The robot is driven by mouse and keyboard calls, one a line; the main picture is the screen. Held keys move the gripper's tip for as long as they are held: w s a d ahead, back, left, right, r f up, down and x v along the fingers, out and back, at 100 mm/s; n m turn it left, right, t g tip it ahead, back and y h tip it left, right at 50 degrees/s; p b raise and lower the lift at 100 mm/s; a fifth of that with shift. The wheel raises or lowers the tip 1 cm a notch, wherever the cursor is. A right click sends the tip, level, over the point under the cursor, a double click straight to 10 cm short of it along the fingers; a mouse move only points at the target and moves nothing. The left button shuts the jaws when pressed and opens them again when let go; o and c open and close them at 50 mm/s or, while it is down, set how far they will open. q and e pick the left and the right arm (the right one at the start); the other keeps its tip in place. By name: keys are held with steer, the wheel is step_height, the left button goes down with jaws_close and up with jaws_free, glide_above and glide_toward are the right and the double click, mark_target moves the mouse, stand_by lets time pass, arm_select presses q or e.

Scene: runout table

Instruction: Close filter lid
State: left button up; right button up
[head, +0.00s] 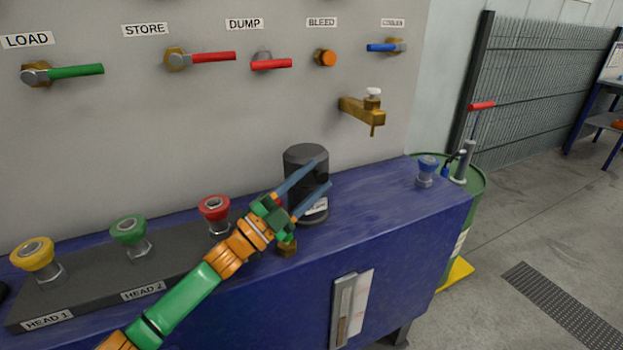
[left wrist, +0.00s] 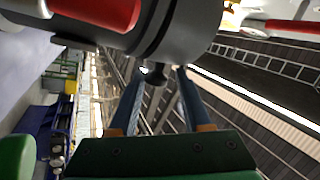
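The filter is a dark grey cylinder (head: 306,157) standing on the blue cabinet, with a white label low on its front. Its flat round lid seems to sit on top; I cannot tell whether it is fully shut. A small dark knob (head: 321,177) sticks out from its side, and it also shows in the left wrist view (left wrist: 152,76). My left gripper (head: 323,173) is at the filter's front right. Its two blue fingers are apart, one on each side of the knob, with visible gaps in the left wrist view (left wrist: 160,72). My right gripper is out of view.
Yellow, green and red knobs (head: 214,208) stand on a dark strip left of my arm. A brass tap (head: 362,110) juts from the panel above right. A blue knob (head: 427,170) stands at the right end. The blue top (head: 385,192) between is clear.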

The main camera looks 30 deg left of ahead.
arm_select(q)
steer(key=s+d+r+p, duration=0.2)
steer(key=s+r+p, duration=0.3)
steer(key=r+p, duration=0.65)
steer(key=s+d+r+p, duration=0.1)
steer(key=s+d+p, duration=0.2)
steer(key=s+p, duration=0.3)
steer(key=shift+s+d+r, duration=0.25)
steer(key=shift+s+d, duration=0.15)
steer(key=shift+s, duration=0.5)
steer(key=shift+f, duration=0.1)
